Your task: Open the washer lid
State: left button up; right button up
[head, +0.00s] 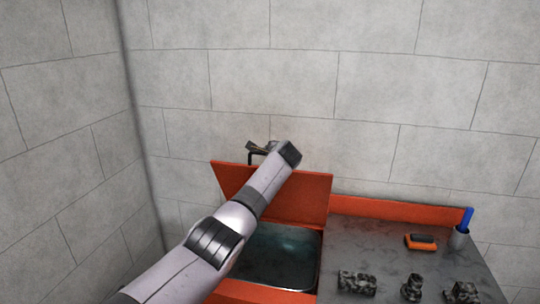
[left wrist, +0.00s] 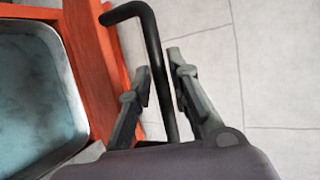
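The washer's orange lid (head: 308,197) stands raised at a steep tilt in the head view, with the basin (head: 280,255) exposed below it. My left arm crosses in front of the lid. My left gripper (head: 257,148) is at the lid's top edge by the black handle, partly hidden by my wrist. In the left wrist view the black bent handle (left wrist: 152,40) runs between the two fingers of my left gripper (left wrist: 161,65). The fingers are apart, close on either side of the bar, with narrow gaps showing. The lid's edge (left wrist: 88,60) is at the left there. My right gripper is not in view.
A grey worktop (head: 375,245) lies right of the basin, with several dark metal parts (head: 412,288) at its front. An orange-and-black item (head: 420,242) and a cup (head: 459,238) holding a blue object are farther back. Tiled walls stand behind and left.

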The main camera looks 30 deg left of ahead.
pick_arm(q)
jog(key=shift+o, duration=1.1)
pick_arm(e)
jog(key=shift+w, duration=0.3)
pick_arm(q)
jog(key=shift+r, duration=0.1)
jog(key=shift+s+d+r, duration=0.25)
jog(key=shift+s+d, duration=0.25)
jog(key=v, duration=1)
jog(key=shift+s, duration=0.2)
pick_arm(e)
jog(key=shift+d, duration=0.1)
